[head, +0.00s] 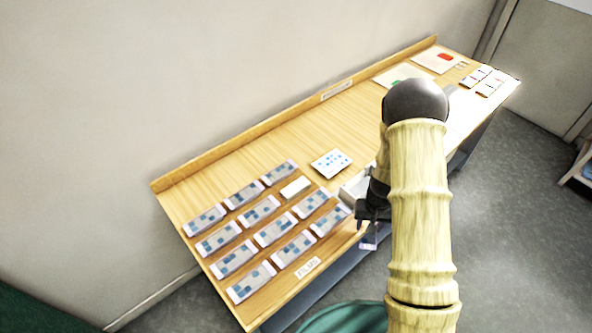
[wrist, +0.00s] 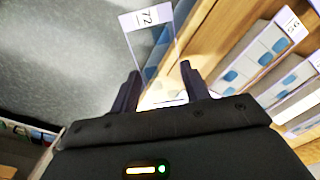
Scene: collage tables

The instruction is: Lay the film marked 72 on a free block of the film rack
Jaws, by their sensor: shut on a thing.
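The film marked 72 (wrist: 150,18) is a clear strip with a white numbered end, upside down in the wrist view. My gripper (wrist: 160,72) is shut on it, and the numbered end sticks out beyond the fingertips. In the head view my gripper (head: 368,212) is at the table's front edge, right of the rack, with the film (head: 369,241) showing faintly below it. The film rack's blocks stand in rows on the left of the table. Most carry films with blue squares. One small pale block (head: 296,187) in the back part looks bare.
A nearby rack film (wrist: 268,50) lies right of my gripper in the wrist view. A white card with blue marks (head: 330,162) lies behind the rack. A pale box (head: 355,188), partly hidden by my arm, is to the right. Papers (head: 437,62) lie at the far end.

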